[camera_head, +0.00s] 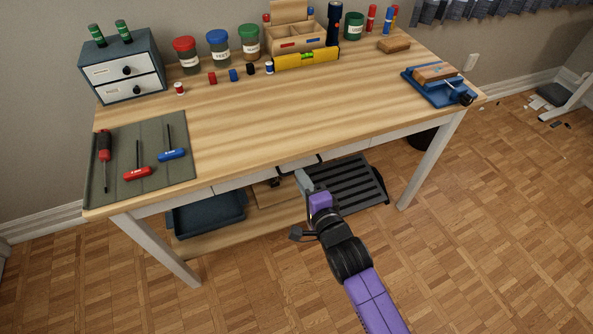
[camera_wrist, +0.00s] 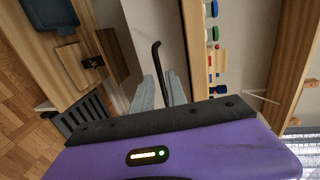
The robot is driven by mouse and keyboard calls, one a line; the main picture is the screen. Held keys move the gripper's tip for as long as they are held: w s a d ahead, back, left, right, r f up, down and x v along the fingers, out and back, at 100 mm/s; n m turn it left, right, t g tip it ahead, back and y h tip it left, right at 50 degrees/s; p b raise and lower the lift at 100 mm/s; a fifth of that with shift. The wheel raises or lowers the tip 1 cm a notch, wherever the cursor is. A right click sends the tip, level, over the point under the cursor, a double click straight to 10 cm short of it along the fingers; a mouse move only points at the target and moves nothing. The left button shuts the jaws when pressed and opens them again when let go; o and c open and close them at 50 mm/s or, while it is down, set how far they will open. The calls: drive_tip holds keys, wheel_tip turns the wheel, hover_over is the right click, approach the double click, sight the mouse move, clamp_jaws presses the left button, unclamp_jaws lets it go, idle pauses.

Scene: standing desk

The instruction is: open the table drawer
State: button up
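The wooden table (camera_head: 260,105) has a pale front apron holding the table drawer (camera_head: 250,178), which looks flush with it. The drawer front also shows as a pale panel in the wrist view (camera_wrist: 152,18). A black bar handle (camera_wrist: 156,56) sticks out from this front; in the head view it is partly hidden near my gripper (camera_head: 302,180). In the wrist view, the grey fingers of my gripper (camera_wrist: 161,76) are apart, with the handle running between them. I see a gap between the fingers; contact with the handle is unclear.
Under the tabletop are a dark blue bin (camera_head: 207,214) and a black ribbed tray (camera_head: 345,180) on a low shelf. A small drawer cabinet (camera_head: 123,68), a tool mat (camera_head: 122,145) and a blue vise (camera_head: 440,92) stand on top. Floor in front is clear.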

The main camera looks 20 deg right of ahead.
drive_tip(key=shift+x, duration=2.25)
clamp_jaws()
